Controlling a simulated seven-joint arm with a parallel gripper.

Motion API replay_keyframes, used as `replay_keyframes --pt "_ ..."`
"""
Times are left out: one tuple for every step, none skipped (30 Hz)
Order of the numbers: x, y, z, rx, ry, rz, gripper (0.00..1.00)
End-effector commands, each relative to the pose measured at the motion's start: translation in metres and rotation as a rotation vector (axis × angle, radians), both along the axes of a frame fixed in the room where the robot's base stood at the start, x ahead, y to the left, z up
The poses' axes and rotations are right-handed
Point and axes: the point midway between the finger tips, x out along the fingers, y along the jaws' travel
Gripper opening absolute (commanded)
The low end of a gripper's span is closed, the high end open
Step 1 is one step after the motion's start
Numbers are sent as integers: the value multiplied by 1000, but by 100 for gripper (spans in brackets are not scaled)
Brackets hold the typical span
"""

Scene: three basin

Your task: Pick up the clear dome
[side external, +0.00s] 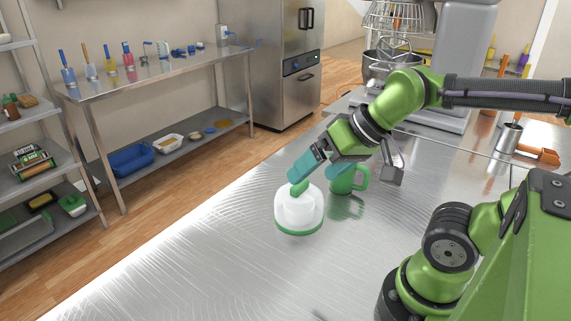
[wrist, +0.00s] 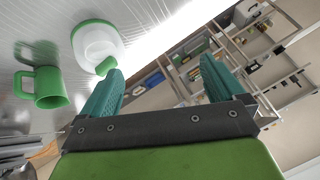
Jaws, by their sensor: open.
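The clear dome (side external: 298,208) looks whitish, with a green rim at its base and a green knob on top. It stands upright on the metal table (side external: 225,270). In the wrist view the dome (wrist: 92,42) is at the upper left, with its knob beside the left fingertip. My gripper (side external: 299,170) has teal fingers and is just above the knob in the side view. In the wrist view my gripper (wrist: 161,65) is open, with nothing between its fingers. The knob is outside the fingers; I cannot tell whether one touches it.
A green mug (side external: 345,178) stands close to the dome, behind and to its right in the side view; it also shows in the wrist view (wrist: 45,88). A stand mixer (side external: 462,60) is at the back. The table left of and in front of the dome is clear.

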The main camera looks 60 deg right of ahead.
Motion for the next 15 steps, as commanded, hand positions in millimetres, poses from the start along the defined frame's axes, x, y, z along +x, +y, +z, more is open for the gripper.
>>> replay_keyframes --pt "0 0 0 0 0 0 96" --pt "0 0 0 0 0 0 96" --pt "0 0 0 0 0 0 96" --pt "0 -1 0 0 3 -4 96" --pt "1 -2 -2 0 10 -8 96" --pt "2 -4 -6 0 26 -15 96" --pt "4 -5 -9 1 41 -21 96" --pt "8 -8 -10 1 54 -30 96" --pt "16 -13 -9 -4 72 -44 96" --pt "22 -17 -9 -9 92 -53 96" --pt "30 -22 -8 -18 116 -58 96" --pt "40 -30 -7 -35 152 -57 96" --pt "48 -37 -6 -53 180 -52 96" --pt "57 -45 -5 -70 210 -43 96" --pt "68 -55 -4 -94 253 -28 96"
